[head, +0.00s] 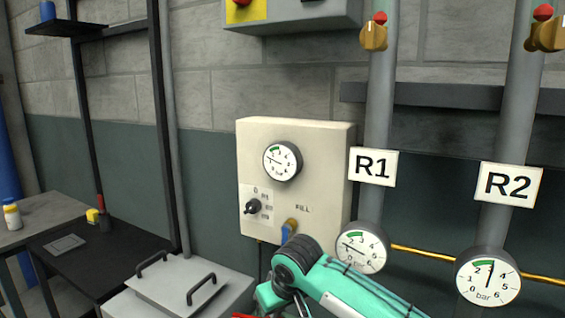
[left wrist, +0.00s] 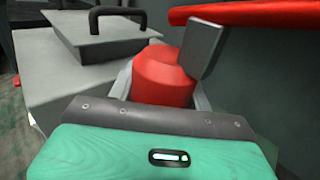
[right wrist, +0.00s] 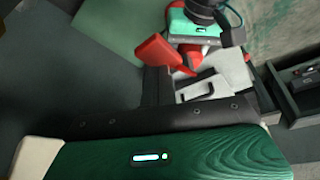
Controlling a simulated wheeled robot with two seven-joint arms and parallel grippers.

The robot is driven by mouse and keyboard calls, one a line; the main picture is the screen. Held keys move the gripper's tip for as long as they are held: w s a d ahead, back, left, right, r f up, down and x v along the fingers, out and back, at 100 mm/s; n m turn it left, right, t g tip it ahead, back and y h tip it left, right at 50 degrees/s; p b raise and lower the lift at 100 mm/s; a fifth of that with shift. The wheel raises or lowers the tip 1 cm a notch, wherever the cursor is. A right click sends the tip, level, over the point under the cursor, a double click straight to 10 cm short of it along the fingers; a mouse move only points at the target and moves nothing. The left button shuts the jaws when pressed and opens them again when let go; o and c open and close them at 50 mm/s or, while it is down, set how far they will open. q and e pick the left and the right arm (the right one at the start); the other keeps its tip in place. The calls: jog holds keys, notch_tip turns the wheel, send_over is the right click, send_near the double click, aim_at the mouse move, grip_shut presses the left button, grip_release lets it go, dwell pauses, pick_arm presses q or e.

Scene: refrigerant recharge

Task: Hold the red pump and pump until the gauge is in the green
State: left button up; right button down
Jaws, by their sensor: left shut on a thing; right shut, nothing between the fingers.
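The red pump's body (left wrist: 165,78) sits between my left gripper's fingers (left wrist: 163,88) in the left wrist view, and they are shut on it. A red bar (left wrist: 245,12), likely its handle, crosses above. In the right wrist view a red paddle-like part (right wrist: 158,52) shows beside my left gripper. My right gripper (right wrist: 157,85) is shut and empty, near that part; contact is unclear. In the head view my right arm hides most of the pump. The panel gauge (head: 282,160) has a green band at its upper left; its needle points left, outside the green.
The cream FILL panel (head: 330,165) has a black knob (head: 253,206). The R1 gauge (head: 361,247) and R2 gauge (head: 488,277) sit on grey pipes. A grey lidded box (head: 178,283) with black handles and a dark table (head: 120,255) stand at the left.

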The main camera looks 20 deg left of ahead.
jog(key=shift+f, duration=2.05)
jog(key=shift+r, duration=4.25)
jog(key=shift+r, duration=0.8)
jog(key=shift+f, duration=3)
jog(key=shift+f, duration=0.1)
jog(key=shift+f, duration=2)
jog(key=shift+r, duration=4.35)
